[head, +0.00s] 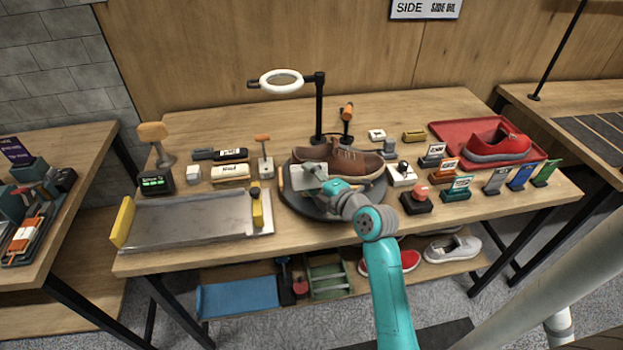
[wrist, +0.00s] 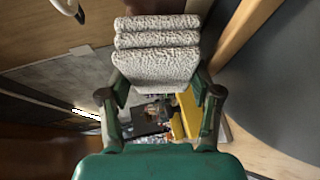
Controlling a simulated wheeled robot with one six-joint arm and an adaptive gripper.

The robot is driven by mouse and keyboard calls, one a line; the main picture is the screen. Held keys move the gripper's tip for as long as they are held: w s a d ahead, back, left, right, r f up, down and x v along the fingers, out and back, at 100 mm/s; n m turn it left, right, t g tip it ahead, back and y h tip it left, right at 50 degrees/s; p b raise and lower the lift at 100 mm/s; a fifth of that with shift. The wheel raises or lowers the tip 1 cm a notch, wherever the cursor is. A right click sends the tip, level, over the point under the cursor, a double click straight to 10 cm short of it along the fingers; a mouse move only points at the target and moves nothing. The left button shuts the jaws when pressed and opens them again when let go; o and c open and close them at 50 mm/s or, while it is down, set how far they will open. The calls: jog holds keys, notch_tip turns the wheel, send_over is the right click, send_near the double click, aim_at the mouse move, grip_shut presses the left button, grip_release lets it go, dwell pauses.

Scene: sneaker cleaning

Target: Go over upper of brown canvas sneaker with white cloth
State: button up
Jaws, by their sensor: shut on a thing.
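The brown canvas sneaker (head: 352,163) sits on a dark round turntable (head: 312,211) near the middle of the workbench, its pale sole facing front. My gripper (head: 317,171) is at the left end of the sneaker in the head view, shut on the white cloth (head: 306,182). In the wrist view the folded, speckled white cloth (wrist: 157,52) spans between the two fingers of my gripper (wrist: 160,95). The cloth hides part of the sneaker's left end; I cannot tell whether it touches the upper.
A ring lamp (head: 282,82) on a black post stands behind the sneaker. A metal tray (head: 190,230) lies to the left. Small labelled stands and a red tray (head: 455,130) with a red shoe (head: 497,141) fill the right side. Several small tools crowd the turntable's left.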

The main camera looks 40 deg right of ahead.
jog(key=shift+s+a+r, duration=0.2)
jog(key=shift+s+a, duration=0.4)
jog(key=shift+s, duration=0.1)
jog(key=shift+s+a+r, duration=0.2)
jog(key=shift+s+a, duration=0.35)
jog(key=shift+s, duration=0.2)
jog(key=shift+s+a+r, duration=0.2)
jog(key=shift+s+a, duration=0.4)
jog(key=shift+s, duration=0.1)
jog(key=shift+s+a+r, duration=0.2)
jog(key=shift+s+a, duration=0.25)
jog(key=shift+s, duration=0.1)
jog(key=shift+s+a+r, duration=0.15)
jog(key=shift+s+a, duration=0.3)
jog(key=shift+s, duration=0.1)
